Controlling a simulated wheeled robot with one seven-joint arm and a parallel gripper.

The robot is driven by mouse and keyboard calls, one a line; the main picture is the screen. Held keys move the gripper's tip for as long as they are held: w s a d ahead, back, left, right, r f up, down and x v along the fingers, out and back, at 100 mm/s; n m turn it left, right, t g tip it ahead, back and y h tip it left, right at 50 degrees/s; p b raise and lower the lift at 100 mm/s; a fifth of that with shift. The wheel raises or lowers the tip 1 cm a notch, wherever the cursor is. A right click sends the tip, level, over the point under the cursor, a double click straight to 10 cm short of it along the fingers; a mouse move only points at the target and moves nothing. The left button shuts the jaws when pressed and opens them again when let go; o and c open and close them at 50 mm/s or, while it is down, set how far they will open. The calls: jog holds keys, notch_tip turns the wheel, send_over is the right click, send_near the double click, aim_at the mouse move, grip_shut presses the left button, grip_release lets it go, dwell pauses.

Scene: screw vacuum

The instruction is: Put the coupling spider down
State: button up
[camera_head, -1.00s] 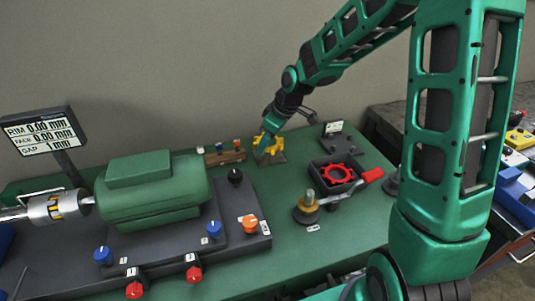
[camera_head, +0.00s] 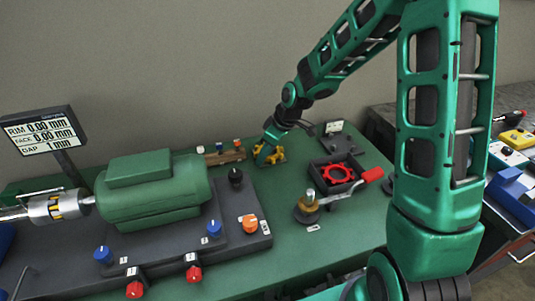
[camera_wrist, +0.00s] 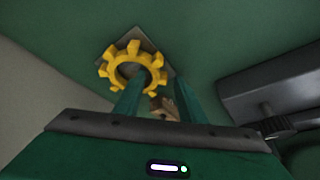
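The yellow coupling spider (camera_head: 272,156) is a toothed ring low over a small grey plate (camera_wrist: 158,44) on the back of the green bench. It also shows in the wrist view (camera_wrist: 104,70), where it covers much of the plate. My gripper (camera_head: 264,155) reaches down to it from above. In the wrist view my gripper (camera_wrist: 162,82) has one finger in the ring's hole and the other outside its right side, so the rim lies between them. Whether the spider's underside touches the plate is hidden.
A wooden rack (camera_head: 225,157) with small coloured parts stands just left of the spider. A black tray (camera_head: 319,178) holding a red toothed ring (camera_head: 337,172) is to the right, with a red-handled tool (camera_head: 371,175) beside it. The green motor (camera_head: 150,195) stands at left.

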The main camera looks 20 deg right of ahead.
jog(key=shift+r, duration=0.1)
jog(key=v, duration=1.2)
jog(key=s+d+m+g+h, duration=0.1)
jog(key=s+d+m, duration=0.4)
jog(key=s, duration=0.6)
jog(key=s+d+r+m+g+h, duration=0.1)
jog(key=s+d+m, duration=0.4)
jog(key=s, duration=0.6)
jog(key=s+d+r+m+g+h, duration=0.1)
jog(key=s+d+m, duration=0.4)
jog(key=s, duration=0.6)
jog(key=shift+d, duration=0.7)
